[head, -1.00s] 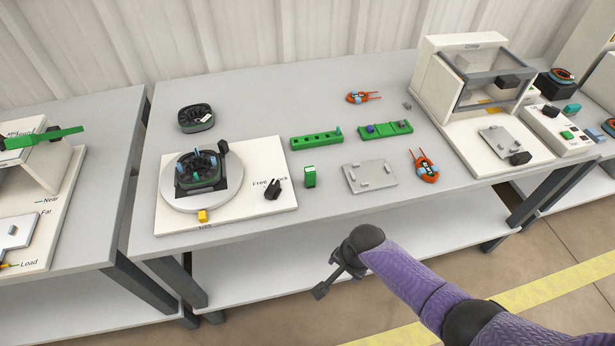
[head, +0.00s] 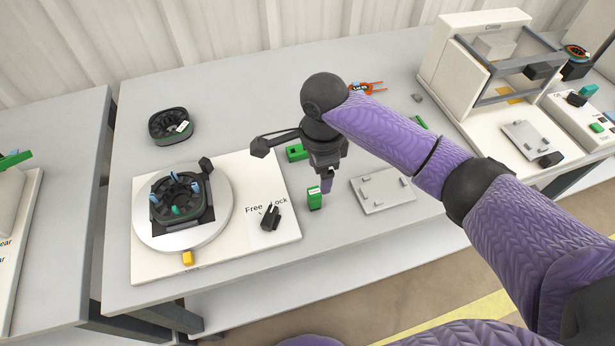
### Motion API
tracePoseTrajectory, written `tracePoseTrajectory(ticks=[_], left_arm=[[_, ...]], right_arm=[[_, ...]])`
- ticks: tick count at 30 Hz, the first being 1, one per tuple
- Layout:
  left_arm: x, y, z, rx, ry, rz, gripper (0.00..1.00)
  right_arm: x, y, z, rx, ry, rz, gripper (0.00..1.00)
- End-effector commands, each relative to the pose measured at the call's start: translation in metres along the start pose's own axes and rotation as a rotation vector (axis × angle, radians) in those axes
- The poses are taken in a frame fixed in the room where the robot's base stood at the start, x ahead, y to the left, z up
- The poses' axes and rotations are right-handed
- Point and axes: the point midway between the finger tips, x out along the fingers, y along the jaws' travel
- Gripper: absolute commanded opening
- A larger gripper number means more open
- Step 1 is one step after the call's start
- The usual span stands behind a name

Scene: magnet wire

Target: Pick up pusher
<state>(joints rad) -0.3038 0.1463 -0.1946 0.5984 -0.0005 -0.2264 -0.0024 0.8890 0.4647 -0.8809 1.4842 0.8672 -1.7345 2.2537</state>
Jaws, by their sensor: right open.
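A small upright green block with a pale label on top (head: 314,198), which I take to be the pusher, stands on the table to the right of the white turntable board. The label is too small to read. My right gripper (head: 326,183) points down just above and slightly right of the block, apart from it as far as I can tell. It is open and holds nothing visible. Its fingers overlap in this view. My left gripper is out of view.
The turntable (head: 224,222) holds a dark stator ring, with a black lever (head: 270,217) beside it. A grey plate (head: 385,191) lies right of the block. A green strip (head: 297,152) is partly hidden behind my gripper. A white press (head: 452,68) stands at the back right.

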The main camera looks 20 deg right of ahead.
Motion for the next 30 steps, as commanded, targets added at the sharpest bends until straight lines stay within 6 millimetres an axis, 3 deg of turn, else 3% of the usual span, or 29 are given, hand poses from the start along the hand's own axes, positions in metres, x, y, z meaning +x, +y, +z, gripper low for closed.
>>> tracePoseTrajectory(ticks=[7, 15, 22, 30], left_arm=[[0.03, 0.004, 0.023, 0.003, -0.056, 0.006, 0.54], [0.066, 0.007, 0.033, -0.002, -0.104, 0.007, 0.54], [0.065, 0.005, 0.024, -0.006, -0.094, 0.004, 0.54], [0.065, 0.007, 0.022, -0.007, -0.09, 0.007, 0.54]], right_arm=[[0.051, 0.0, 0.001, 0.0, 0.001, 0.005, 0.76], [0.099, -0.002, 0.009, 0.0, 0.001, 0.005, 0.76], [0.098, -0.003, 0.009, -0.001, 0.0, -0.001, 0.76], [0.098, -0.003, 0.009, -0.001, 0.0, -0.001, 0.19]])
